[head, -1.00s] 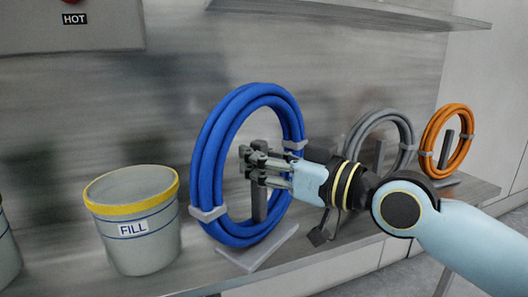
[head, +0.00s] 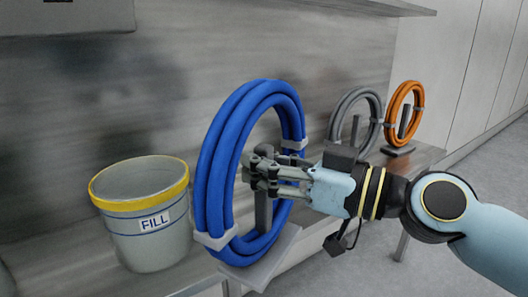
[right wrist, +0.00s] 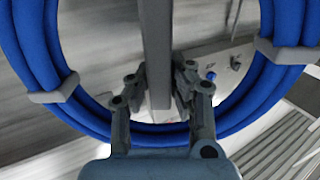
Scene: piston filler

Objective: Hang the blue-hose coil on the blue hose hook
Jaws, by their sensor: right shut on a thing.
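The blue-hose coil (head: 211,175) stands upright in the head view, with pale clips on its ring and a pale base plate (head: 262,262) under it. A grey upright bar (head: 263,212) stands inside the ring. My right gripper (head: 258,172) reaches in from the right, its fingers in front of the ring's opening. In the right wrist view the fingers (right wrist: 162,95) close on the grey bar (right wrist: 155,50), with the blue hose (right wrist: 40,60) curving around them. I cannot make out the blue hose hook in either view. My left gripper is not in view.
A white FILL bucket (head: 146,225) with a yellow rim stands close left of the coil. A grey coil (head: 336,117) and an orange coil (head: 393,105) stand farther right on the bench (head: 424,154). A shelf (head: 385,7) runs above. Open floor (head: 350,265) lies front right.

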